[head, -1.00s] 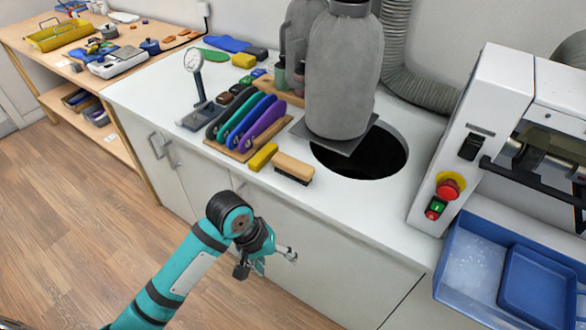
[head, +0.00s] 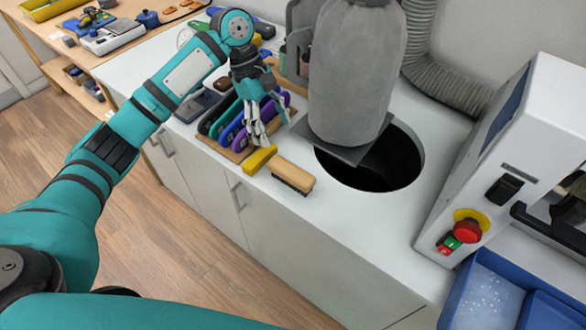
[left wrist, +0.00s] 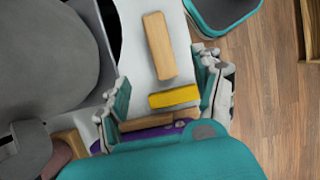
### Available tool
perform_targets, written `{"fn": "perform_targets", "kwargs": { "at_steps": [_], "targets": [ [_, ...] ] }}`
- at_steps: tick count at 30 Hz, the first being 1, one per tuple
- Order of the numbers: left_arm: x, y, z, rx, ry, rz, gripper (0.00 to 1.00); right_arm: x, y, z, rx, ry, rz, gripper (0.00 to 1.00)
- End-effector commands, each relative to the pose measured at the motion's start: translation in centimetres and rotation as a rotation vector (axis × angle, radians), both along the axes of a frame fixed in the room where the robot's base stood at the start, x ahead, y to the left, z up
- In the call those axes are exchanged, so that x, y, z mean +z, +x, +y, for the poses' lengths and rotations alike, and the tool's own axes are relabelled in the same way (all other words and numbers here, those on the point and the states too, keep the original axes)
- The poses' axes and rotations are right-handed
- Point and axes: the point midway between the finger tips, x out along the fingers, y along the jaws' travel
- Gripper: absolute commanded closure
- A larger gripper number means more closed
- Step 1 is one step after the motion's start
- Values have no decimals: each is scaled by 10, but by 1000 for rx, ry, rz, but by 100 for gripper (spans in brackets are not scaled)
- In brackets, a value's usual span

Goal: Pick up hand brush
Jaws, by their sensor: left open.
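The hand brush (head: 292,174) is a light wooden block with dark bristles under it, lying on the white counter near its front edge. It also shows in the left wrist view (left wrist: 159,46), beyond my fingers. My left gripper (head: 268,132) is open and empty. It hangs over the counter behind and a little left of the brush, above the end of the coloured insole rack. In the left wrist view its two fingers stand apart on either side, with the brush ahead between their lines. My right gripper is not in view.
A yellow block (head: 259,159) lies just left of the brush. The rack (head: 237,154) with several coloured insole shapes stands behind it. A round dark opening (head: 385,170) and a grey bag (head: 352,75) are to the right. The counter in front-right of the brush is clear.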

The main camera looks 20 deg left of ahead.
Motion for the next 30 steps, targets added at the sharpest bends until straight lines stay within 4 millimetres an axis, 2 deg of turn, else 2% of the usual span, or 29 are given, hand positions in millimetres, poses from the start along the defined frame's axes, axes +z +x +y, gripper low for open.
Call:
{"fn": "perform_targets", "kwargs": {
  "at_steps": [1,3,6,8,12,15,18,25,30],
  "targets": [
    [-11,-3,-5,-2,0,3,33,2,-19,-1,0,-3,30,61],
    [-25,-5,-10,-2,1,3,33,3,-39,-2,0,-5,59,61],
    [-45,-7,-18,-2,0,3,33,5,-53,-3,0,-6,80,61],
    [-56,-9,-22,-2,0,1,33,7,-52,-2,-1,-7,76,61],
    [-73,-11,-29,-2,0,-1,33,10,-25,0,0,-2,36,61],
    [-79,-11,-31,-2,0,-2,33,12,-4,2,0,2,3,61],
    [-85,-13,-33,-2,1,-1,33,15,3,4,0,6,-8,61],
    [-115,-20,-45,-2,0,-1,33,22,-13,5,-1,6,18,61],
    [-128,-22,-49,-3,1,-3,33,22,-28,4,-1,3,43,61]
  ]
}}
